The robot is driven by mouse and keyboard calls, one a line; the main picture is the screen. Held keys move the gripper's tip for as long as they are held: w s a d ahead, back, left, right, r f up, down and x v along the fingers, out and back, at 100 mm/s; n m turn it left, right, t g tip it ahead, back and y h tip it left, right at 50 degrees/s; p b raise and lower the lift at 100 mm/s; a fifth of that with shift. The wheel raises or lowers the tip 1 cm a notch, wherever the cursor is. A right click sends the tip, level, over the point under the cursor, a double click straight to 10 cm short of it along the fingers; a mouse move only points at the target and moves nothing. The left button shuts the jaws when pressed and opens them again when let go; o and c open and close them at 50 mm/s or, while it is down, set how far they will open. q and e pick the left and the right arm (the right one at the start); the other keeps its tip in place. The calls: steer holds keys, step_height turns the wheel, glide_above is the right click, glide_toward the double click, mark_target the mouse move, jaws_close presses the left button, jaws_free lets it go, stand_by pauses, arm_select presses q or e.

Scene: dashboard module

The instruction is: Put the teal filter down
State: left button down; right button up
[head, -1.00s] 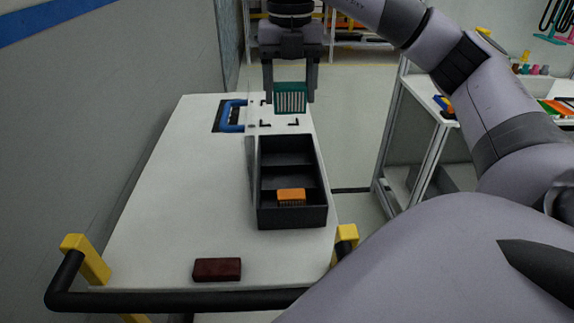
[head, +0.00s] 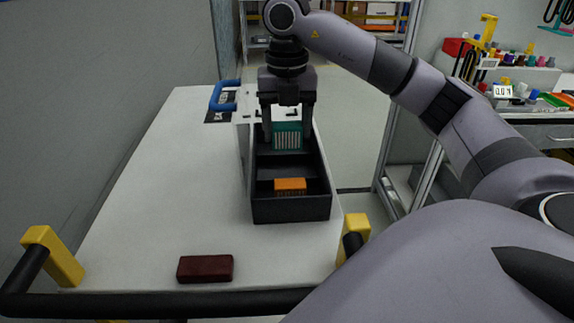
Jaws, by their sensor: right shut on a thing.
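The teal filter (head: 287,136) has a teal frame and pale pleats. My right gripper (head: 287,134) is shut on it, with one finger on each side, and holds it upright at the far compartment of the black tray (head: 290,210). I cannot tell whether the filter touches the tray floor. An orange filter (head: 290,186) sits in the nearest compartment of the tray. The middle compartment looks empty. My left gripper is not in view.
The tray stands on a white cart top (head: 160,190) with a blue-handled item (head: 224,97) at its far end. A dark red block (head: 205,268) lies near the front push bar (head: 150,305). The cart's left side is clear. A cluttered workbench (head: 540,130) stands at right.

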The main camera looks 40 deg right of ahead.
steer(key=shift+f, duration=3.45)
steer(key=shift+f+b, duration=0.15)
steer(key=shift+b, duration=0.15)
steer(key=o, duration=1)
steer(key=shift+o, duration=0.2)
